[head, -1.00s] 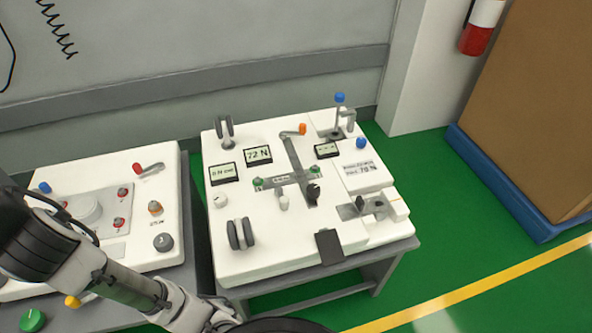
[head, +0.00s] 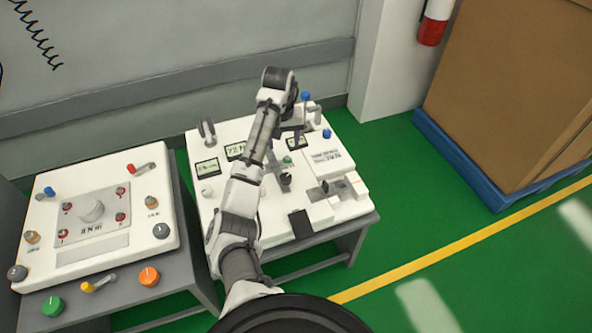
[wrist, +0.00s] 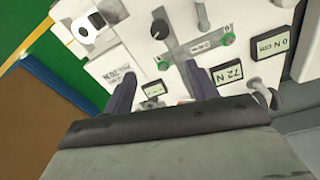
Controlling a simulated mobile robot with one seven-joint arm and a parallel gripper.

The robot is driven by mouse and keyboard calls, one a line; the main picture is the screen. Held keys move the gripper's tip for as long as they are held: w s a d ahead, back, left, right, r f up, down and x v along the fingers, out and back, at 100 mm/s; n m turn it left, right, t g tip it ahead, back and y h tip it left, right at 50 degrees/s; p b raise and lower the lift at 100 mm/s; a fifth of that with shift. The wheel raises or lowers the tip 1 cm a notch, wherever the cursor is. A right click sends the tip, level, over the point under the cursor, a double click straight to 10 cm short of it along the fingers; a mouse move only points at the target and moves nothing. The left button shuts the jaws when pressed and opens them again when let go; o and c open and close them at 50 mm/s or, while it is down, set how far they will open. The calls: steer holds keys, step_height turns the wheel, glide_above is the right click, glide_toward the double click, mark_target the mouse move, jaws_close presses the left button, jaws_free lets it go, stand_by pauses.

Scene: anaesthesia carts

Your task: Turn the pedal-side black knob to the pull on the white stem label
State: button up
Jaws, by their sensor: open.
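A display (wrist: 227,73) reads 72 N. My gripper (wrist: 161,72) is open and empty. Its fingers point at the cart top, either side of a green knob (wrist: 163,66) in the picture, with no visible contact. A black pedal (head: 300,224) lies at the cart's front edge.
A second cart (head: 120,255) with a large dial and several knobs stands to the left. A blue-topped lever (head: 305,97) rises at the back of the right cart. A large brown box (head: 510,100) on a blue pallet is at right. Green floor between is clear.

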mark_target(286, 177)
steer(key=shift+g, duration=0.4)
steer(key=f, duration=0.9)
steer(key=s+f, duration=0.1)
steer(key=f, duration=0.4)
steer(key=shift+d+f, duration=0.15)
steer(key=shift+f, duration=0.1)
steer(key=c, duration=1)
steer(key=shift+r+m+p, duration=0.1)
steer(key=shift+m+p, duration=0.5)
steer(key=shift+m, duration=1.3)
